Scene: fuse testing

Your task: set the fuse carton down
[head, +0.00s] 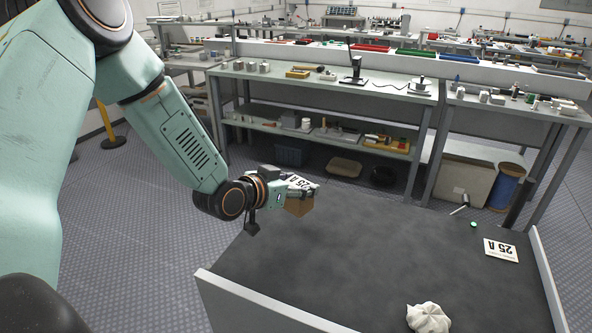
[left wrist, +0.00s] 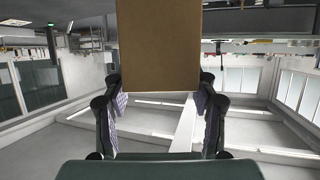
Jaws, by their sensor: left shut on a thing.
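The fuse carton (head: 298,206) is a small brown box with a white top label reading 25 A. My left gripper (head: 288,194) is shut on it and holds it over the left back part of the dark tabletop (head: 350,250). I cannot tell from the head view how high the carton is above the surface. In the left wrist view the carton (left wrist: 160,45) shows as a plain brown face between the two fingers. My right gripper is not in view.
A white 25 A card (head: 501,250) lies at the table's right side, near a small green item (head: 474,224). A crumpled white thing (head: 428,318) lies at the front. Pale raised edges (head: 265,305) border the table. The middle is clear. Workbenches (head: 320,85) stand behind.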

